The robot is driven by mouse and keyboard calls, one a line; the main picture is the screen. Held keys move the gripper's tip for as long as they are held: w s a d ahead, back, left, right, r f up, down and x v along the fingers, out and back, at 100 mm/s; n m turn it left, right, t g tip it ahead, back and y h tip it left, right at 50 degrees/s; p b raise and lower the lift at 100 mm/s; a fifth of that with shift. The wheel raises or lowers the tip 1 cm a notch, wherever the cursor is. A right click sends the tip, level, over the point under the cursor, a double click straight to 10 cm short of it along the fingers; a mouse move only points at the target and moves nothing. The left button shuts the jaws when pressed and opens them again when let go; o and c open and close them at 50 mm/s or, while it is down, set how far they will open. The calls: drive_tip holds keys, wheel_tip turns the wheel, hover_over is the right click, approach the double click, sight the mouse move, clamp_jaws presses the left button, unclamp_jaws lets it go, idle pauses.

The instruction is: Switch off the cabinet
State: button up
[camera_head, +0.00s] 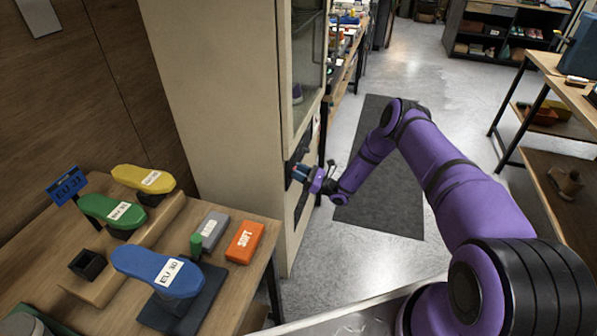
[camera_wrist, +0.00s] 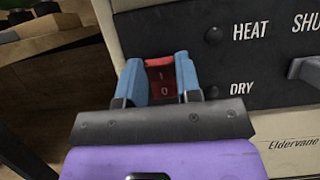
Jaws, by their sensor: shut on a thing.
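The tall beige cabinet (camera_head: 215,110) stands left of centre in the head view, with a glass door (camera_head: 308,70) at its front. Its dark control panel shows in the wrist view (camera_wrist: 265,75), with the words HEAT and DRY beside small round lamps or knobs. A red rocker switch (camera_wrist: 161,78) marked I and O sits at the panel's left end. My gripper (camera_wrist: 163,85) is at the panel, its blue fingers on either side of the switch and shut on it. In the head view my gripper (camera_head: 306,175) reaches the cabinet front; the switch is hidden there.
A wooden table (camera_head: 110,315) at left holds coloured shoe forms (camera_head: 160,270), an orange block (camera_head: 245,242) and a grey block. A dark mat (camera_head: 385,205) lies on the floor under my arm. A shelf table (camera_head: 560,75) stands at right. A grey handle (camera_wrist: 305,70) protrudes from the panel.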

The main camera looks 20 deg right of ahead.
drive_tip(key=shift+f, duration=0.1)
drive_tip(key=o, duration=0.9)
drive_tip(key=v, duration=1.1)
drive_tip(key=shift+a, duration=0.15)
